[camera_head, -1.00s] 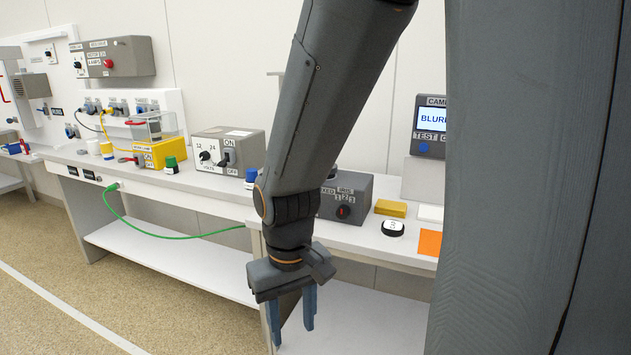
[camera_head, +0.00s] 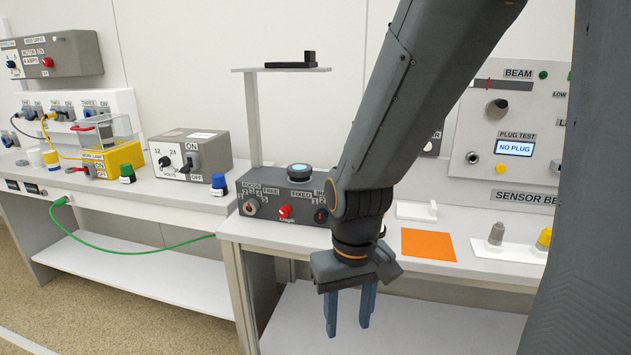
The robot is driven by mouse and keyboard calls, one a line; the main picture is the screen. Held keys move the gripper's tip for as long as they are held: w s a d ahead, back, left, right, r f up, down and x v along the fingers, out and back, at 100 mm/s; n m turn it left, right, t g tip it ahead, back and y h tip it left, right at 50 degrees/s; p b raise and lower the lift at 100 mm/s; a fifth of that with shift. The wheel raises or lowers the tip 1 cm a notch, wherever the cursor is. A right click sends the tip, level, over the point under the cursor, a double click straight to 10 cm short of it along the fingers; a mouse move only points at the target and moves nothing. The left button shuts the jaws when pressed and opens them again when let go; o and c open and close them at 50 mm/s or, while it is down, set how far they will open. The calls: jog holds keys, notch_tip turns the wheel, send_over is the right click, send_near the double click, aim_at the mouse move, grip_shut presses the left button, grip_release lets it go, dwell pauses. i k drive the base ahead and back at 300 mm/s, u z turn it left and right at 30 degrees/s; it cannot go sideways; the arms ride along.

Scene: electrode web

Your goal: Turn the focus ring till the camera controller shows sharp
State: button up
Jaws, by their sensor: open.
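The grey lens box (camera_head: 290,185) stands on the right-hand bench. Its front carries a grey knob (camera_head: 250,206) labelled FOCUS at the left, a red knob (camera_head: 285,211) between FREE and FIXED, and a knob labelled IRIS (camera_head: 321,216) at the right, partly beside my arm. A round blue-topped part (camera_head: 298,171) sits on the box. The camera controller's screen is hidden behind my arm. My gripper (camera_head: 348,318) is open and empty, fingers pointing down, in front of the bench edge and to the right of the box, apart from it.
An orange pad (camera_head: 428,244) lies on the bench right of my arm. A sensor panel (camera_head: 510,140) reads NO PLUG. A post with a shelf (camera_head: 253,115) rises behind the box. The left bench (camera_head: 150,195) holds a grey volts box (camera_head: 190,152); a green cable (camera_head: 120,245) hangs below.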

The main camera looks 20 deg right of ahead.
aim_at(250, 207)
jog(key=u, duration=0.05)
jog(key=k, duration=0.5)
jog(key=u, duration=0.7)
jog(key=i, duration=0.75)
jog(key=z, duration=0.6)
